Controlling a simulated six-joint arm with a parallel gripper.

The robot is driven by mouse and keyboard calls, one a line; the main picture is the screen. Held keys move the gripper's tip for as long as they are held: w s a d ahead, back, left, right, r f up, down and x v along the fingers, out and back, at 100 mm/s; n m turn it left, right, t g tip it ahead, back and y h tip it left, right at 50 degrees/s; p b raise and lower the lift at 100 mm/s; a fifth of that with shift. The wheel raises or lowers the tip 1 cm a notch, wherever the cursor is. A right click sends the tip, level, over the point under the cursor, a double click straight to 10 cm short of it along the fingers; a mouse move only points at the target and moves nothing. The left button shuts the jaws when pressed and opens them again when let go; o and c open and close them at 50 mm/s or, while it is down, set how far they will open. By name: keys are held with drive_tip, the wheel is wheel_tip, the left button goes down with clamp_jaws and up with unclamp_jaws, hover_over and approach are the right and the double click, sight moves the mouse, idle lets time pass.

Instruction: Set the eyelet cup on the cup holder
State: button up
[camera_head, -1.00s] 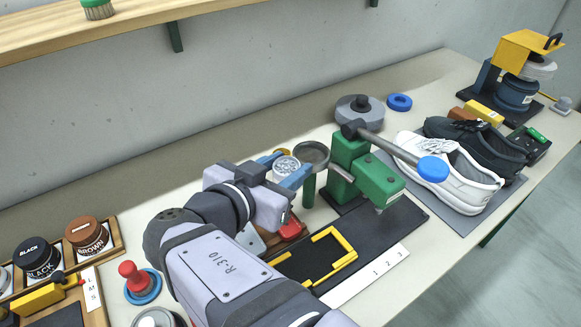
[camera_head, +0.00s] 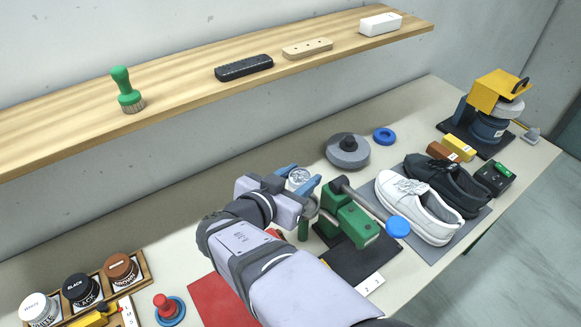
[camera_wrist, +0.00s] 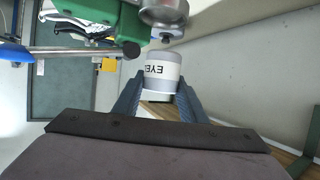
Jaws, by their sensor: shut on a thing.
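The eyelet cup (camera_wrist: 162,72), a pale cup with a grey band and a label beginning "EYE", is between my gripper's (camera_wrist: 160,92) blue fingers in the wrist view. In the head view the cup (camera_head: 299,178) shows its speckled top between the fingertips of my gripper (camera_head: 303,183), which is shut on it. The cup holder, a round metal dish (camera_wrist: 165,14), shows at the top of the wrist view, very near the cup; I cannot tell if they touch. In the head view the gripper mostly hides the dish; its green post (camera_head: 303,230) shows.
The green press (camera_head: 345,215) with a blue-knobbed lever (camera_head: 398,227) stands just right of my gripper. A grey round weight (camera_head: 347,152) stands behind. White and black shoes (camera_head: 415,208) lie on a mat at right. A wooden shelf (camera_head: 190,75) overhangs the back.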

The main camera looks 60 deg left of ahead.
drive_tip(key=shift+w+d+r+p, duration=0.1)
drive_tip(key=shift+w+r+p, duration=0.25)
drive_tip(key=shift+w+p, duration=0.55)
drive_tip(key=shift+s+f, duration=0.1)
drive_tip(key=shift+s, duration=0.05)
drive_tip(key=shift+f, duration=2.85)
drive_tip(key=shift+b, duration=2.1)
drive_tip(key=shift+f+b, duration=0.65)
drive_tip(key=shift+b, duration=0.4)
drive_tip(key=o, duration=0.9)
